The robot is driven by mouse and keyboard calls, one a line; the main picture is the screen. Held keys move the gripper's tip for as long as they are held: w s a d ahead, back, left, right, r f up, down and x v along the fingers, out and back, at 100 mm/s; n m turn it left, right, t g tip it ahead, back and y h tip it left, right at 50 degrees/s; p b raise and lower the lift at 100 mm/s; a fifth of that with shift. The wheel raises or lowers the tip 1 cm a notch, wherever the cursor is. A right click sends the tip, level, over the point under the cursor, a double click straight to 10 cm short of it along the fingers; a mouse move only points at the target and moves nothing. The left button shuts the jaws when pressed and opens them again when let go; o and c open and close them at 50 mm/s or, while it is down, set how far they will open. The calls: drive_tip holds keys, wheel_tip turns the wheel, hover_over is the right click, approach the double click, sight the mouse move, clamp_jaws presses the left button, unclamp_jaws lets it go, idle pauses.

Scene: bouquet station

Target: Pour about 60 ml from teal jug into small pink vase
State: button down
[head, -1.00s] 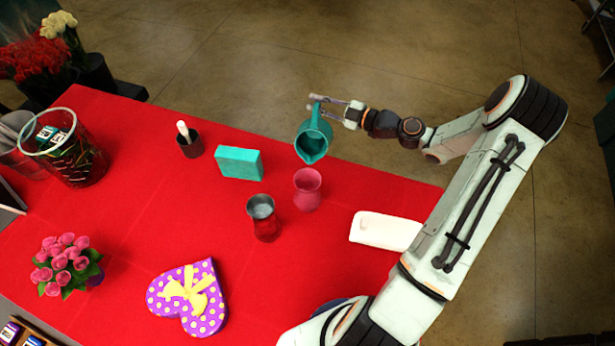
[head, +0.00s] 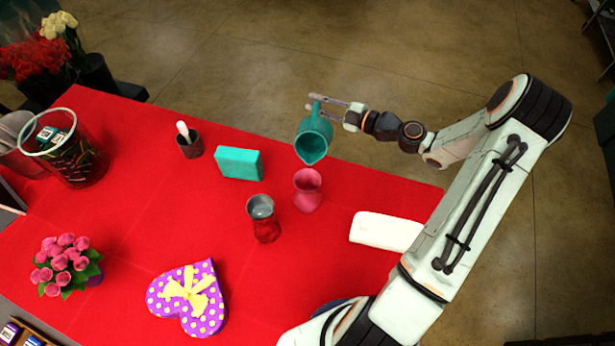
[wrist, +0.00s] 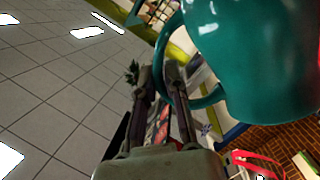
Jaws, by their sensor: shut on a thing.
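The teal jug (head: 314,138) is held in the air above the back edge of the table, tilted with its spout toward the camera and downward. The small pink vase (head: 307,190) stands upright on the red table just below the spout, apart from it. My gripper (head: 318,105) is shut on the jug's handle, at the jug's far side. In the wrist view the jug (wrist: 255,60) fills the upper right, and my gripper's fingers (wrist: 160,80) are at its handle loop. No stream of liquid is visible between jug and vase, and the vase's contents cannot be made out.
A glass vase (head: 263,218) stands close to the pink vase, at its lower left. A white cloth-like item (head: 385,231) is at right, near my arm. A purple heart box (head: 189,298) is in front.

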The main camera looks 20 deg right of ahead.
drive_tip(key=shift+s+a+r+n+t, duration=0.4)
drive_tip(key=shift+s+a+r+n, duration=0.1)
drive_tip(key=shift+s+r+n, duration=0.3)
idle(2.4)
drive_tip(key=shift+w, duration=0.1)
drive_tip(key=w+d+f+m+g, duration=0.1)
drive_tip(key=f, duration=0.1)
drive_tip(key=w+f+m, duration=0.1)
drive_tip(key=m, duration=0.1)
drive_tip(key=w+d+f+m+g, duration=0.1)
drive_tip(key=f+m, duration=0.1)
drive_tip(key=shift+w+d+f+g, duration=0.25)
drive_tip(key=shift+d+f+g, duration=0.05)
idle(1.5)
drive_tip(key=w+d+f+m+g+y, duration=0.1)
drive_tip(key=w+d+f+m+g, duration=0.2)
drive_tip(key=w+f+m, duration=0.2)
drive_tip(key=shift+w+d+f, duration=0.3)
drive_tip(key=shift+f, duration=1.35)
